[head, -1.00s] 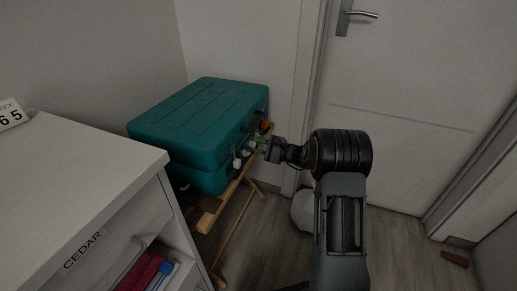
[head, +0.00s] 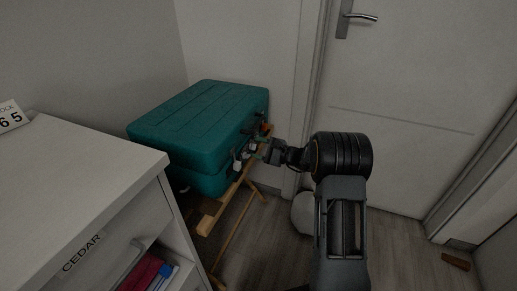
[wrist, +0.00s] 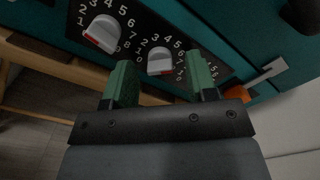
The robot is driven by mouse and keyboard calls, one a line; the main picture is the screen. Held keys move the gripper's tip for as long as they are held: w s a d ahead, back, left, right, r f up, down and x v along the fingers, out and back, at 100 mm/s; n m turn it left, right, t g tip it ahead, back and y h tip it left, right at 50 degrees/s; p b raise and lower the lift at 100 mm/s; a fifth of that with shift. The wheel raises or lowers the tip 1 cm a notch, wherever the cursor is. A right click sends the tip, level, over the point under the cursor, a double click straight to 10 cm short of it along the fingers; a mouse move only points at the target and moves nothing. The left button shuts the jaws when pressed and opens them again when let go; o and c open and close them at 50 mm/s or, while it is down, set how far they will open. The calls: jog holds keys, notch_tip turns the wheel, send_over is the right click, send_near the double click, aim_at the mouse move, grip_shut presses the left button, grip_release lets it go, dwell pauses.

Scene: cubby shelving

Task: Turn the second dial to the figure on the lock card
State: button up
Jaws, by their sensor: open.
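The teal case (head: 200,115) has a black dial panel on its front. In the wrist view a white dial with a red mark (wrist: 103,33) is at the left, and another white dial with a red mark (wrist: 160,62) is at the middle. More numerals show at the right, partly hidden by a finger. My gripper (wrist: 160,68) is open, its green fingertips on either side of the middle dial; I cannot tell whether they touch it.
The case rests on a wooden stand (head: 211,217). A white cabinet (head: 90,165) labelled CEDAR stands at the left. An orange part (wrist: 238,91) and a metal latch (wrist: 262,74) are right of the fingers. A closed door (head: 410,120) is behind my arm.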

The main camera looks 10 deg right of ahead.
jog(key=p+v, duration=0.3)
jog(key=v, duration=1.1)
jog(key=shift+p, duration=0.4)
jog(key=shift+a, duration=0.1)
jog(key=s+a+r+n+g+h+p, duration=0.2)
jog(key=s+a+r+n+g+p, duration=0.35)
jog(key=r+p, duration=0.45)
jog(key=s+a+r+n+g+h+p, duration=0.35)
jog(key=s+a+r+p, duration=0.35)
jog(key=r, duration=0.5)
jog(key=s+r+n+t+h+p, duration=0.1)
jog(key=s+r+n+h+p, duration=0.2)
jog(key=r+p, duration=0.5)
jog(key=s+r+n+t+h+p, duration=0.1)
jog(key=s+r+n+h+p, duration=0.3)
jog(key=r, duration=0.7)
jog(key=s+h+p, duration=0.2)
jog(key=s+p, duration=0.1)
jog(key=p, duration=0.1)
jog(key=shift+s+d+p, duration=0.3)
jog(key=shift+s+d, duration=0.05)
jog(key=shift+d, duration=0.05)
